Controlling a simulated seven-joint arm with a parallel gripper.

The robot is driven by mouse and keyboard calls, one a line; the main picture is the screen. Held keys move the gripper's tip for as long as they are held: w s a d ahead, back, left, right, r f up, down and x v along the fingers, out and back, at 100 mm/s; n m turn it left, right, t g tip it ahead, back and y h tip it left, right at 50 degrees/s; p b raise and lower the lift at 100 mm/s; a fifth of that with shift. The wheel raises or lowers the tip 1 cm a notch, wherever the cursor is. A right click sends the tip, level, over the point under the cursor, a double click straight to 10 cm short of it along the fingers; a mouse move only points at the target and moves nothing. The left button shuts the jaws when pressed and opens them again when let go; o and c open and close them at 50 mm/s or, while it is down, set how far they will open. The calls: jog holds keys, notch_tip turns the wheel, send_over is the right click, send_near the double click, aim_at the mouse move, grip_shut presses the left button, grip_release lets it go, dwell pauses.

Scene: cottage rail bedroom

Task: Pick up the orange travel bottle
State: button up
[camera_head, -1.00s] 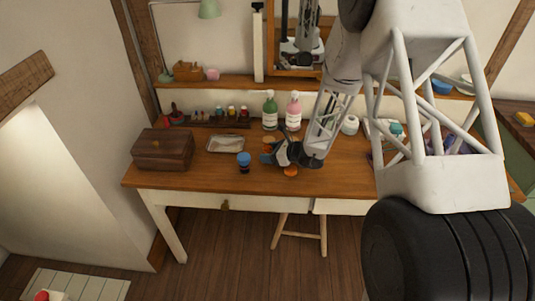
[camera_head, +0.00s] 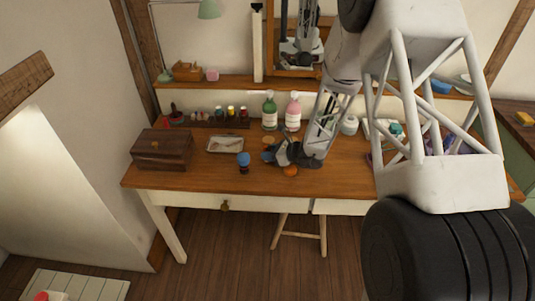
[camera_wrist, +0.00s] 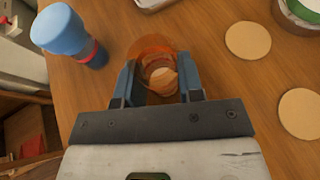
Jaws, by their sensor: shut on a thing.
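The orange travel bottle (camera_wrist: 150,48) is see-through orange and stands between the two blue fingers of my gripper (camera_wrist: 158,80) in the wrist view. My gripper is shut on it. In the head view, only a small orange part (camera_head: 290,171) shows below the dark gripper (camera_head: 283,155), near the desk's front edge; the rest is hidden by the gripper. I cannot tell whether the bottle touches the desk.
A blue-capped bottle (camera_head: 243,160) stands close by on the left. A tray (camera_head: 225,144), a wooden box (camera_head: 162,150), a green bottle (camera_head: 270,113) and a pink bottle (camera_head: 293,113) are on the desk (camera_head: 205,180). Flat tan discs (camera_wrist: 248,41) lie beside the gripper.

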aim_at(264, 145)
jog(key=shift+r, duration=0.15)
jog(key=shift+r, duration=1.7)
jog(key=s+d, duration=0.1)
jog(key=s, duration=0.4)
jog(key=s+d+r, duration=0.1)
jog(key=s+d, duration=0.1)
jog(key=s, duration=0.3)
jog(key=s+d, duration=0.1)
jog(key=s, duration=0.4)
jog(key=shift+s+d+r, duration=0.15)
jog(key=shift+s+d, duration=0.05)
jog(key=shift+d, duration=0.05)
jog(key=shift+w, duration=0.1)
